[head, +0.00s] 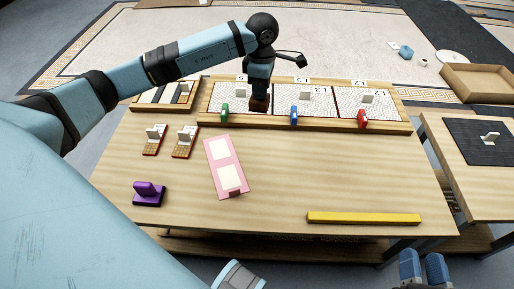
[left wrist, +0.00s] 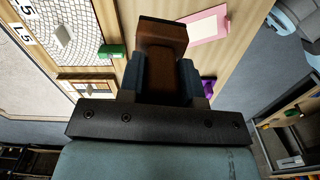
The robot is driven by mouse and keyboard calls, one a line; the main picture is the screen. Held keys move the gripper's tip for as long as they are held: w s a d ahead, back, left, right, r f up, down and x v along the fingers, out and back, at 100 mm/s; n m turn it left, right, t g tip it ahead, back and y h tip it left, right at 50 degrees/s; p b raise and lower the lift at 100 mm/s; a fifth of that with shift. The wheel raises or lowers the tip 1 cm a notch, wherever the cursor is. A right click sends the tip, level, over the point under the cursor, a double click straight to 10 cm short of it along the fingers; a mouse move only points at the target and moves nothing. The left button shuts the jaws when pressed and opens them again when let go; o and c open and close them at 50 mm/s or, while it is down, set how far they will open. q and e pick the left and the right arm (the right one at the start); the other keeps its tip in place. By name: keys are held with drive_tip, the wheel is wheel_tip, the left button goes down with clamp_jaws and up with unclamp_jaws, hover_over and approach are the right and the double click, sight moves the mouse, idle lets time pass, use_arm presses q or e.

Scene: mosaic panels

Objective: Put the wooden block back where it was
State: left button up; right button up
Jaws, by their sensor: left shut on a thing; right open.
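My left gripper (head: 259,88) points down over the panel rack (head: 330,123) at the back of the table, by the left mosaic panel. It is shut on the brown wooden block (head: 259,105). In the left wrist view the wooden block (left wrist: 161,42) sits between the two fingers of my left gripper (left wrist: 162,78). Whether the block touches the rack or panel cannot be told. My right gripper (head: 423,268) is open and empty at the lower right, in front of the table's near edge.
Green (head: 224,113), blue (head: 294,115) and red (head: 362,119) clips stand along the rack. A pink board (head: 239,190), a purple block (head: 148,194), two orange-brown holders (head: 184,142) and a yellow bar (head: 363,218) lie on the table (head: 290,180). The middle right is clear.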

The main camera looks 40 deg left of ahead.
use_arm(q)
drive_tip(key=shift+a+f+n, duration=0.2)
drive_tip(key=shift+a+n, duration=0.15)
drive_tip(key=shift+n, duration=0.25)
drive_tip(key=shift+a+f+n, duration=0.1)
drive_tip(key=shift+f+n, duration=0.1)
drive_tip(key=shift+n, duration=0.1)
drive_tip(key=shift+f+b, duration=2.95)
drive_tip(key=shift+f, duration=6.8)
use_arm(e)
drive_tip(key=shift+a+f+n+g+y, duration=0.3)
drive_tip(key=shift+a+f+y, duration=0.45)
drive_tip(key=shift+f, duration=0.25)
use_arm(q)
drive_tip(key=shift+f, duration=0.2)
drive_tip(key=o, duration=0.9)
use_arm(e)
drive_tip(key=shift+f, duration=0.1)
